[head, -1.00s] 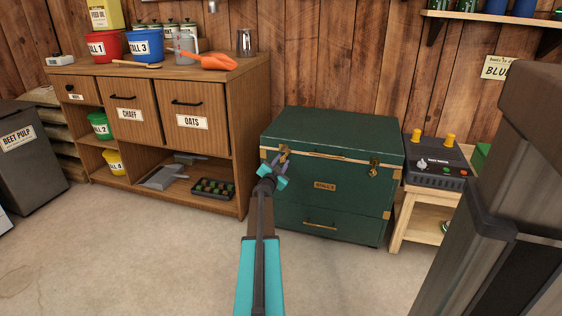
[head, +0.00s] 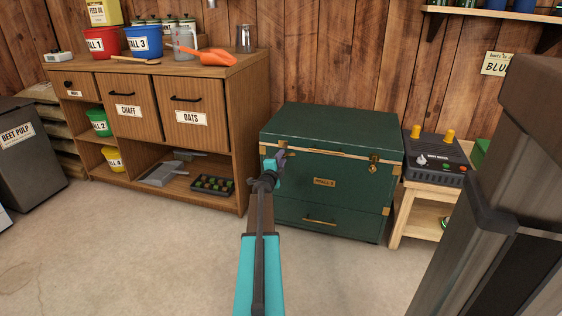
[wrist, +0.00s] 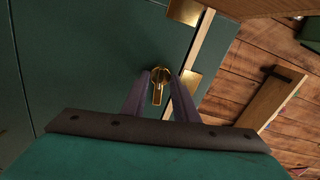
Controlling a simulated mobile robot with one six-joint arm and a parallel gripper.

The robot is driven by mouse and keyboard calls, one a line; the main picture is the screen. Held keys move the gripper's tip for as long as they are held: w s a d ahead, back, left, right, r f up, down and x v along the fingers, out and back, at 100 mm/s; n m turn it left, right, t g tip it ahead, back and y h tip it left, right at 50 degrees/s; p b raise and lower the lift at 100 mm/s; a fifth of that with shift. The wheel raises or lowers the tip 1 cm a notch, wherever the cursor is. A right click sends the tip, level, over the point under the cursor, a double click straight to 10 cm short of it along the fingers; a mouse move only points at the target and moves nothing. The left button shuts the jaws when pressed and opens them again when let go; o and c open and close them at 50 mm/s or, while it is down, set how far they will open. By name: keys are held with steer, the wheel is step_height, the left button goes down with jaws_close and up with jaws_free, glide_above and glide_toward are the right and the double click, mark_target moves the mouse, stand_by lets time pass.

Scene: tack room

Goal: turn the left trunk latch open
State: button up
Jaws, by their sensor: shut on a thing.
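The green trunk (head: 325,190) with brass corners stands against the wall, its lid down. The left trunk latch (wrist: 157,92) is a brass round boss with a short bar, between my fingers in the wrist view. Its bar runs roughly along the pale lid edge strip. My gripper (wrist: 164,82) is shut on the latch; it also shows at the trunk's upper left front in the head view (head: 281,156), where it hides the latch. The right latch (head: 373,163) is brass and sits at the front right, untouched.
A wooden cabinet (head: 160,125) with buckets on top stands left of the trunk. A small wooden stand (head: 425,205) with a dark control box (head: 436,162) is close on the right. The floor in front is clear.

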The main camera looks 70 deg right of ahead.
steer(key=shift+d+m, duration=0.1)
steer(key=shift+m, duration=0.8)
steer(key=o, duration=1.1)
steer(key=shift+c, duration=0.2)
steer(key=a+p, duration=0.3)
steer(key=a, duration=1.1)
steer(key=shift+s, duration=0.4)
steer(key=shift+d, duration=0.1)
